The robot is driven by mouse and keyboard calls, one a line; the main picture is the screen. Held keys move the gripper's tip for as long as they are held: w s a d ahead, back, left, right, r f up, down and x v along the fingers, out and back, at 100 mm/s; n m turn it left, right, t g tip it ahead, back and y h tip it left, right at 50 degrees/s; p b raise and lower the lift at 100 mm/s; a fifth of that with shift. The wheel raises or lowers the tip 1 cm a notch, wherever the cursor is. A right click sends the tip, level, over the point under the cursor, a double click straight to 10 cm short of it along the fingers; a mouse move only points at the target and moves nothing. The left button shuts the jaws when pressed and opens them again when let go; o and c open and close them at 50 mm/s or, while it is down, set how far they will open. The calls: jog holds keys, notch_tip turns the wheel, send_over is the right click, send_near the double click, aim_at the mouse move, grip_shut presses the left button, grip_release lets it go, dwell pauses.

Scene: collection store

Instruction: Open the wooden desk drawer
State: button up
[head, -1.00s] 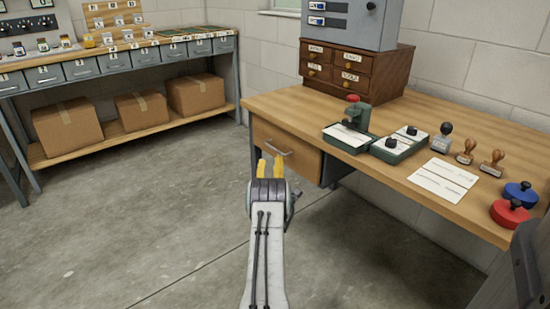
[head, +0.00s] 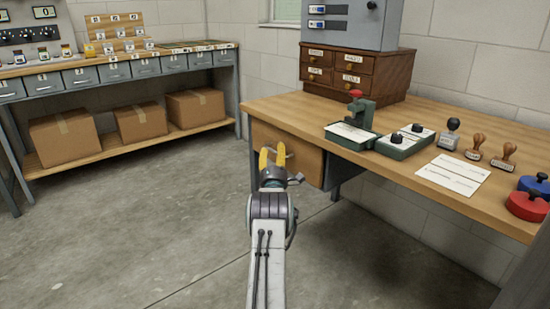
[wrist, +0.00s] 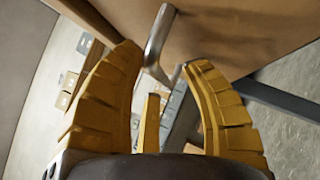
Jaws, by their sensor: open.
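The wooden desk drawer (head: 296,160) is under the left end of the desk top and looks shut. Its metal bar handle (wrist: 159,42) shows in the wrist view, just beyond my fingertips and roughly between them. In the head view my gripper (head: 272,155) is in front of the drawer, and its yellow fingers hide part of the handle. In the wrist view my gripper (wrist: 162,68) is open, with its fingers spread apart and nothing held. I cannot tell whether a finger touches the handle.
The desk top (head: 285,112) holds a small drawer cabinet (head: 355,70), a green stamping press (head: 360,110), stamps and ink pads. A workbench with cardboard boxes (head: 63,137) on its lower shelf stands at the left. The concrete floor between is clear.

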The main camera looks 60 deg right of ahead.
jog(key=shift+o, duration=0.2)
jog(key=shift+d+r, duration=0.15)
grip_shut()
dwell(0.4)
